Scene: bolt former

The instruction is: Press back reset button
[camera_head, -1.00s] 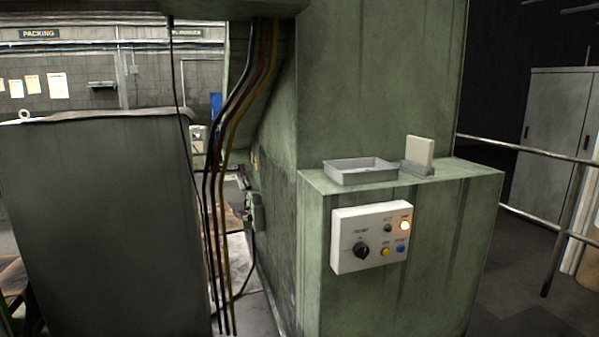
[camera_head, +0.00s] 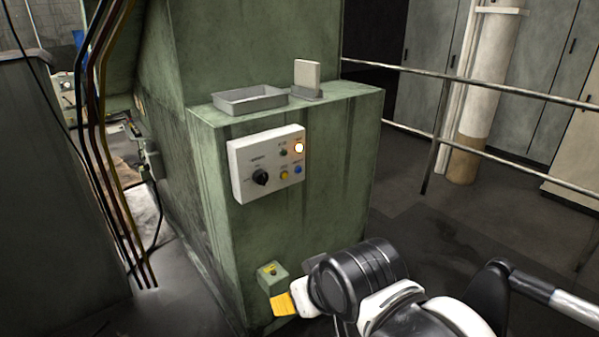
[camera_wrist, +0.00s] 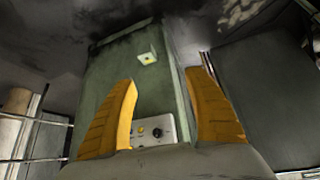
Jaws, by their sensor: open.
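A white control panel (camera_head: 243,152) is on the front of the green machine. A small green box with a yellow top (camera_head: 272,270) sits low on the machine. My gripper (camera_wrist: 163,76) is open and empty, with yellow fingers. The panel (camera_wrist: 166,122) shows between the fingers in the wrist view, apart from them.
A grey tray (camera_head: 250,100) and a pale upright block in a holder (camera_head: 307,76) stand on the machine's ledge. Cables (camera_head: 95,110) hang at the left. A metal railing (camera_head: 470,87) runs at the right, with a pillar (camera_head: 480,110) behind. Open floor lies at the right.

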